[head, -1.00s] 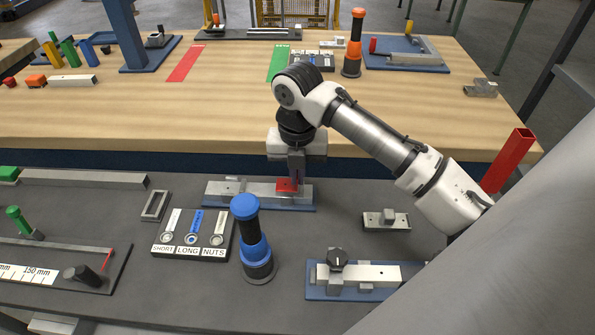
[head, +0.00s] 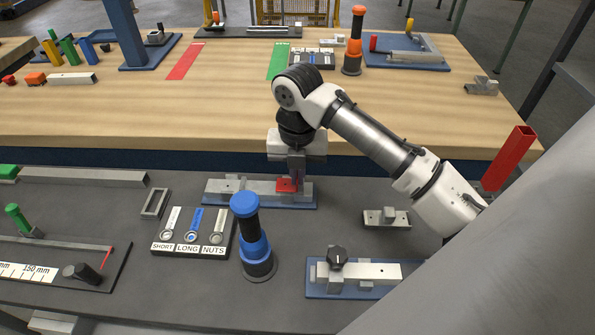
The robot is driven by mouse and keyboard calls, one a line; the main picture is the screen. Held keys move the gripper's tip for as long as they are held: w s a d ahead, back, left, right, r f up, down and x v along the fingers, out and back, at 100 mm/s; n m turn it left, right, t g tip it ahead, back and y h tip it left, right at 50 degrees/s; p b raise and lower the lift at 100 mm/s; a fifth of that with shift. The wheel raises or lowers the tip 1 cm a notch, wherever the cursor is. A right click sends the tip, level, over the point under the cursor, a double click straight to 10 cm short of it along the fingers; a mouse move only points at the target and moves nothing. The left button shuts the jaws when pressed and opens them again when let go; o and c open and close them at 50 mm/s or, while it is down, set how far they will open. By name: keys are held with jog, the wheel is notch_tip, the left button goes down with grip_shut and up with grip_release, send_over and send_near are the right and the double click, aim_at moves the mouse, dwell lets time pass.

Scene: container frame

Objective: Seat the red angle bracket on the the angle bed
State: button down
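The red angle bracket (head: 286,186) is at the right part of a long grey bed on a blue base plate (head: 225,201), which I take to be the angle bed. My gripper (head: 297,179) points straight down at the bracket's right side, its fingertips at or touching the red part. The fingers overlap in this view, so I cannot tell whether they are closed on the bracket. The contact between bracket and bed is too small to make out.
A blue-and-black cylindrical tool (head: 254,240) stands in front of the bed. A labelled tray (head: 194,250) lies to its left. A second blue-based fixture (head: 345,292) is at front right, and a small grey block (head: 386,218) is to the right. The wooden table (head: 180,110) lies behind.

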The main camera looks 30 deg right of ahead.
jog(key=shift+f, duration=0.4)
jog(key=c, duration=1.1)
grip_release()
jog(key=shift+r+p, duration=2.65)
jog(key=shift+r, duration=0.9)
